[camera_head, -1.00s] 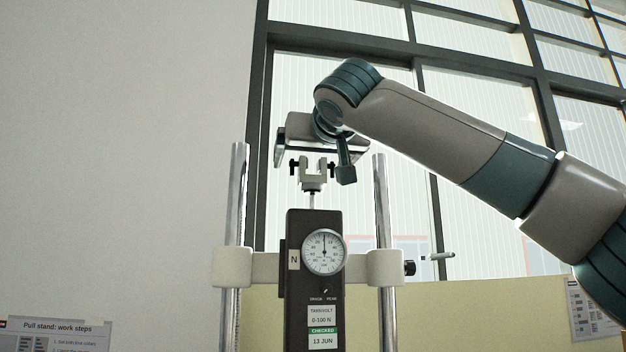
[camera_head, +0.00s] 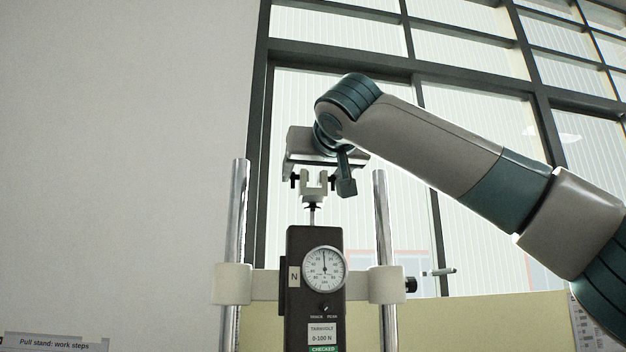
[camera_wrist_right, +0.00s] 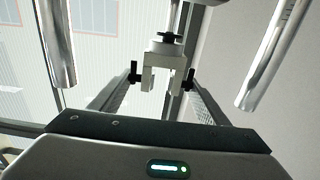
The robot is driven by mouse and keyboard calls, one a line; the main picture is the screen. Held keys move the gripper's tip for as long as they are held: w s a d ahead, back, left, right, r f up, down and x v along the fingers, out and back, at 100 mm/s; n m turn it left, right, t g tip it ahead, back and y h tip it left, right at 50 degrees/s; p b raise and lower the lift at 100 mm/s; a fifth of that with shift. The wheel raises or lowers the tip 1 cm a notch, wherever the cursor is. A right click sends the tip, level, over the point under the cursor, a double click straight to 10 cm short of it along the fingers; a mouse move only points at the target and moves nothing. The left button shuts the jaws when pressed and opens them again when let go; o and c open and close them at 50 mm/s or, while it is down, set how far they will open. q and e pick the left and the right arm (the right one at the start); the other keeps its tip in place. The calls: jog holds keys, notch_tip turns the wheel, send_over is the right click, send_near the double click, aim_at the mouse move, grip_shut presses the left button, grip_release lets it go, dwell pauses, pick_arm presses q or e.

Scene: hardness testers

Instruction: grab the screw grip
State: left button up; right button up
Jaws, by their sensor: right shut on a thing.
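The screw grip (camera_head: 315,184) is a small white fork-shaped clamp with a black screw on each side. It sits upright on a thin rod above the dark force gauge (camera_head: 314,300), which has a round dial. My right gripper (camera_head: 314,178) is above the screw grip, with its body partly behind it, and is shut on it. In the right wrist view the screw grip (camera_wrist_right: 163,66) lies between the ends of my two fingers, at its black screws. The exact contact is hard to make out. My left gripper is not in view.
Two chrome columns, left (camera_head: 236,215) and right (camera_head: 380,220), stand on either side of the gauge, joined by a pale crossbar (camera_head: 265,285). A black knob (camera_head: 410,285) sticks out at the right. A window (camera_head: 480,90) and a plain wall are behind.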

aim_at(313, 189)
jog(key=shift+r, duration=0.8)
notch_tip(313, 189, up, 2)
jog(key=shift+r, duration=0.1)
pick_arm(q)
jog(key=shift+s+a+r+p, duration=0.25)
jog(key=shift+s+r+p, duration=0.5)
jog(key=shift+p, duration=0.1)
pick_arm(e)
jog(key=w+d+r, duration=0.2)
jog(key=d+r, duration=0.4)
jog(key=d, duration=0.5)
jog(key=shift+d+r, duration=0.25)
jog(key=shift+r, duration=0.1)
jog(key=shift+d, duration=0.1)
